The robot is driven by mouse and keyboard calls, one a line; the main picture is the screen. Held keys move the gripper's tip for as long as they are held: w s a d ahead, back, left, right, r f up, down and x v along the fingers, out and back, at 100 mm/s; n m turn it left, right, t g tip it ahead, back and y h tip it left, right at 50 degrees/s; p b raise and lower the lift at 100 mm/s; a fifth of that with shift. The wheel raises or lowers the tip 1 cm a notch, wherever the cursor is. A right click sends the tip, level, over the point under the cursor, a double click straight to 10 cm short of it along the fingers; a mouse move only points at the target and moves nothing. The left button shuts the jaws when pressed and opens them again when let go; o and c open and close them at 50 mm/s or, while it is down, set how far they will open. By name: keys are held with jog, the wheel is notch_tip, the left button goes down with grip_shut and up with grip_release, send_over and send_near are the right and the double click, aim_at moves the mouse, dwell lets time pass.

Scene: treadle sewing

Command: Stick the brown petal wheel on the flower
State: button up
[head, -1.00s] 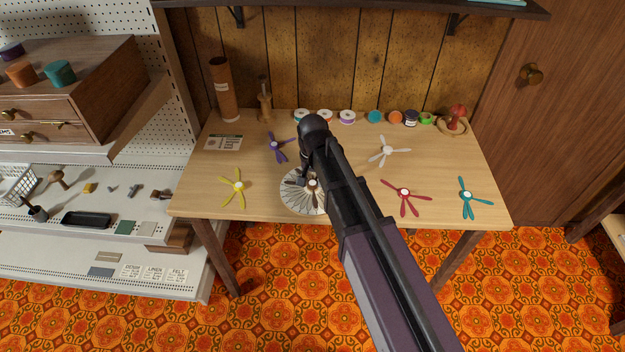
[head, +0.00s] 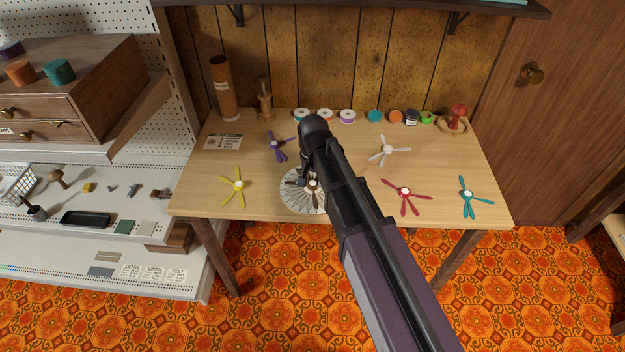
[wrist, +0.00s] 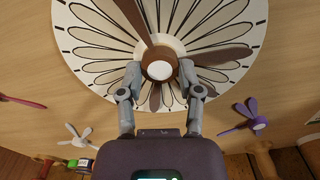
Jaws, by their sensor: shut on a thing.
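The brown petal wheel (wrist: 220,56) has long brown petals and a white hub, and it lies over the flower disc in the wrist view. The flower (wrist: 80,42) is a round white disc with petal outlines; it also shows on the table in the head view (head: 291,201). My gripper (wrist: 158,78) is shut on the wheel, with one finger on each side of its hub. The wheel is over the flower's middle; I cannot tell whether it touches the disc. In the head view my arm hides part of the flower and wheel.
Other petal wheels lie around the table: yellow (head: 238,186), purple (head: 277,146), white (head: 388,150), red (head: 404,193) and teal (head: 468,196). Spools and small pots line the back edge, with a pincushion (head: 456,115) at right. A printed card (head: 223,142) lies at left.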

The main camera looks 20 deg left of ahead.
jog(key=shift+f, duration=0.1)
dwell(0.3)
jog(key=o, duration=0.9)
jog(key=shift+s, duration=0.1)
